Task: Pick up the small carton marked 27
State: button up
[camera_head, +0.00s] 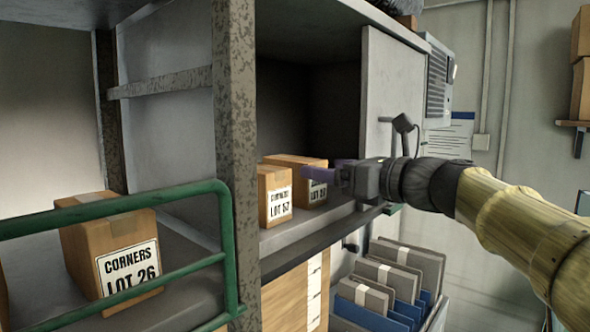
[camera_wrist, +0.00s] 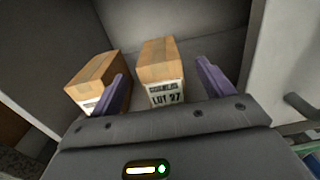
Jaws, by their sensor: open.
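A small brown carton (camera_wrist: 158,72) stands upright on the cabinet shelf, with a white label that looks like LOT 27 in the wrist view. In the head view this carton (camera_head: 294,160) is at the back right, its label partly hidden by a finger. My gripper (camera_head: 327,171) is open, reaching into the bay from the right. In the wrist view my gripper (camera_wrist: 162,72) has a purple finger on each side of the carton, with gaps; whether they touch is not clear. A second carton (camera_head: 273,184), labelled like LOT 57, stands close on the left; it also shows in the wrist view (camera_wrist: 90,76).
The left finger is very near the second carton. A LOT 26 carton (camera_head: 108,240) stands on a left shelf behind a green rail (camera_head: 200,187). A cabinet post (camera_head: 235,130) and an open door (camera_head: 390,90) flank the bay. Folders (camera_head: 390,275) stand below.

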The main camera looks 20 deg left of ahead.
aim_at(303, 160)
jog(key=shift+x, duration=1.2)
jog(key=shift+d, duration=0.1)
jog(key=shift+w+a+r+p, duration=0.1)
jog(key=shift+w+a+p, duration=0.05)
jog(key=shift+a+p, duration=0.55)
jog(key=p+x, duration=0.2)
jog(key=x, duration=0.1)
jog(key=shift+w+a+f+p, duration=0.2)
jog(key=shift+a+p, duration=0.1)
jog(key=shift+a, duration=0.15)
jog(key=shift+d, duration=0.1)
jog(key=shift+s, duration=0.1)
